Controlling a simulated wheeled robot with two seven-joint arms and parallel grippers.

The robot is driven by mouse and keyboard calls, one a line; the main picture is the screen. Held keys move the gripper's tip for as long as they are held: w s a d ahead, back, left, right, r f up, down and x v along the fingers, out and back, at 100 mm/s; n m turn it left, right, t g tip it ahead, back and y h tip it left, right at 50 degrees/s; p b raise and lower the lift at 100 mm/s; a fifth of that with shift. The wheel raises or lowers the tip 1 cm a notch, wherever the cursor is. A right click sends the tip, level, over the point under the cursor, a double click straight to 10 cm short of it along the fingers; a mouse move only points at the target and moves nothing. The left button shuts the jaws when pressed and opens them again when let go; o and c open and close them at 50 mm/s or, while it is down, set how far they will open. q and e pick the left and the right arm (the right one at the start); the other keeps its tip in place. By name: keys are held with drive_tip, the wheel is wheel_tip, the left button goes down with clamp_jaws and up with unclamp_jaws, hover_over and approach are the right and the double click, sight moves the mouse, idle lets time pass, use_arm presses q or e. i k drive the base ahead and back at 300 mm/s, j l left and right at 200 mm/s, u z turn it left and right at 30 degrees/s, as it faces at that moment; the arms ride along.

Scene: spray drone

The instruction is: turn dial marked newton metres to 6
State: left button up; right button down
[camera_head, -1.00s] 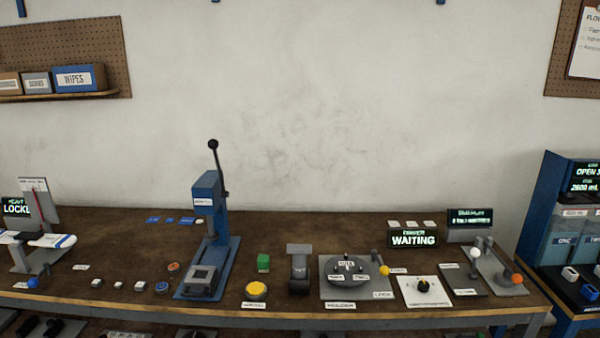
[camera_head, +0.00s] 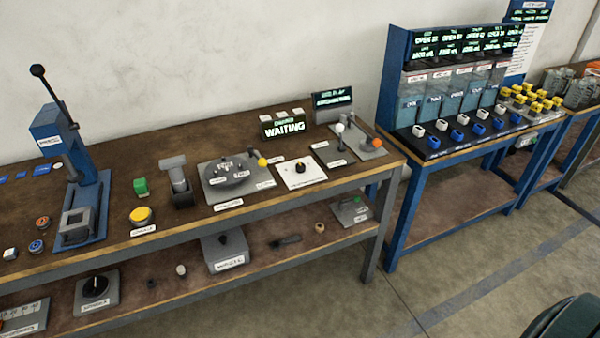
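Two dials show, and I cannot read which one is marked newton metres. One is a black knob (camera_head: 299,168) on a white square plate (camera_head: 312,178) on the bench top, right of the round grey fixture. The other is a larger black knob (camera_head: 96,286) on a grey plate (camera_head: 112,281) on the lower shelf at the left. Their scales and pointer positions are too small to tell. Neither of my grippers is in view.
A blue dispenser rack (camera_head: 392,80) stands right. Floor (camera_head: 480,260) in front is clear.

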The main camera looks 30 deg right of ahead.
sight(300, 166)
drive_tip(key=z, duration=1.7)
drive_tip(key=i, duration=0.55)
